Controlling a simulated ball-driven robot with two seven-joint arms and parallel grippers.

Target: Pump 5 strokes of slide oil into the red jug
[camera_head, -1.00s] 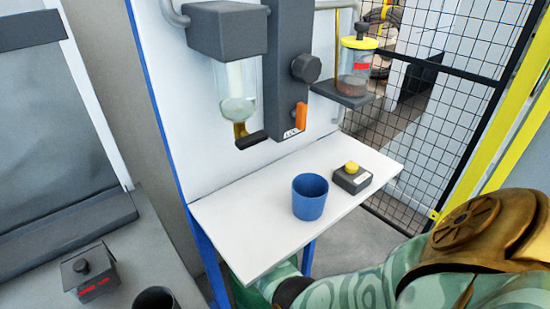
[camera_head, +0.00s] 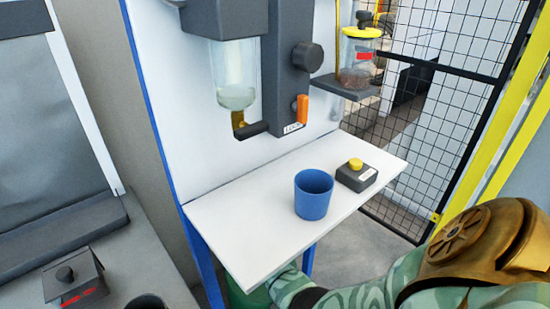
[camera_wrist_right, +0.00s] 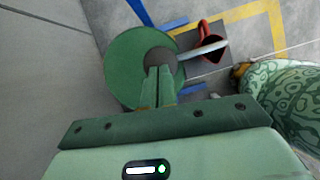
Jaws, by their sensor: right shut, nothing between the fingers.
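In the right wrist view, a red jug (camera_wrist_right: 213,46) stands on the floor beside a round green drum (camera_wrist_right: 122,72). A pale spout (camera_wrist_right: 203,51) runs from the drum's middle and ends over the jug. A dark grey round knob or pump head (camera_wrist_right: 160,60) sits at the drum's centre. My right gripper (camera_wrist_right: 159,72) is shut and empty, its fingertips overlapping the dark head in the picture; I cannot tell if they touch. In the head view, part of the drum (camera_head: 245,296) shows below the white shelf; the jug is hidden. My left gripper is not in view.
The white shelf (camera_head: 240,225) is above my right forearm. It carries a blue cup (camera_head: 313,194) and a grey box with a yellow button (camera_head: 356,172). A dispenser (camera_head: 235,75) hangs above it. A mesh fence (camera_head: 425,130) stands at the right.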

